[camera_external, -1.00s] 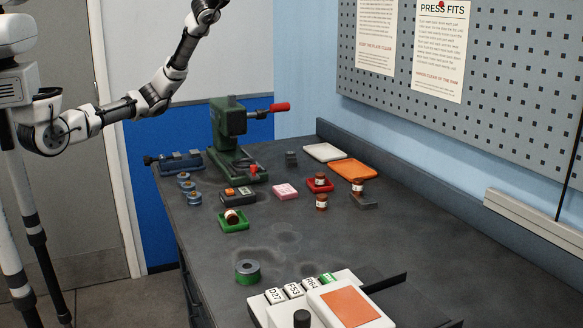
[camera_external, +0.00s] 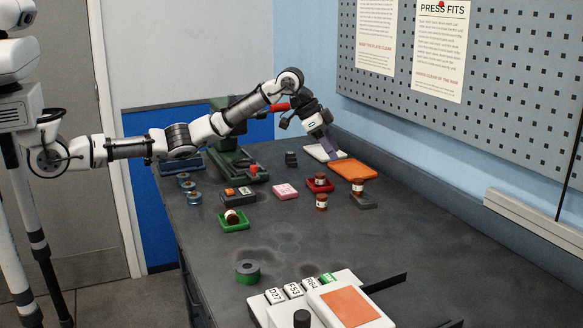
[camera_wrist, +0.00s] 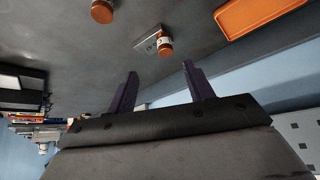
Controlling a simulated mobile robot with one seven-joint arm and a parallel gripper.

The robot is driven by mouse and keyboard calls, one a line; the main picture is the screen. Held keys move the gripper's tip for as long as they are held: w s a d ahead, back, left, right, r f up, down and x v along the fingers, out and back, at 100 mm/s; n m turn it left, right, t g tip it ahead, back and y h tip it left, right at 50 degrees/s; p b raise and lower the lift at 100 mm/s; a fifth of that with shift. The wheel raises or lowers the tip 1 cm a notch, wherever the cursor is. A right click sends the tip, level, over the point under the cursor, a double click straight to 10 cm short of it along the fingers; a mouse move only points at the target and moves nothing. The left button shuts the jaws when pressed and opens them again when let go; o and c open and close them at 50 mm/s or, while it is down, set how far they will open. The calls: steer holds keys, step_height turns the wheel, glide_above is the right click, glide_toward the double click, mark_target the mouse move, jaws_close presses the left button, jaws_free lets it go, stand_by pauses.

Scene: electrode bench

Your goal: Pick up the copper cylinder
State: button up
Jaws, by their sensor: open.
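Several copper-coloured cylinders with white labels are in the outside view. One stands at a grey block (camera_external: 358,187), one stands on the bare bench (camera_external: 321,202), one is in a red tray (camera_external: 320,179), and one lies tilted in a green tray (camera_external: 232,216). The frames do not show which one is the task's copper cylinder. My gripper (camera_external: 332,150) is over the back of the bench by the white and orange trays, apart from the cylinders. In the wrist view its purple fingers (camera_wrist: 160,82) are spread and empty, with a labelled cylinder (camera_wrist: 165,46) beyond them.
An orange tray (camera_external: 365,173) and a partly hidden white tray (camera_external: 316,152) are under or beside my gripper. A pink block (camera_external: 285,192) and a green press (camera_external: 238,168) stand to the left. The back wall is close. The middle bench (camera_external: 300,235) is clear.

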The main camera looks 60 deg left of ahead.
mark_target(356, 180)
steer(key=p+x, duration=0.1)
steer(key=x, duration=0.5)
steer(key=shift+w+d+f, duration=0.1)
steer(key=shift+w+f, duration=0.15)
steer(key=shift+f, duration=0.05)
steer(key=shift+w+a+p+x, duration=0.1)
steer(key=shift+w+p+x, duration=0.05)
steer(key=shift+p+x, duration=0.7)
steer(key=shift+w+a+p+x, duration=0.15)
steer(key=shift+p+x, duration=0.35)
steer(key=shift+x, duration=0.65)
steer(key=shift+w+d+f, duration=0.2)
steer(key=shift+w+f, duration=0.1)
steer(key=shift+f, duration=0.35)
steer(key=c, duration=1.1)
jaws_close()
steer(key=shift+r, duration=0.1)
steer(key=shift+r, duration=0.5)
step_height(356, 180, up, 19)
steer(key=p, duration=0.4)
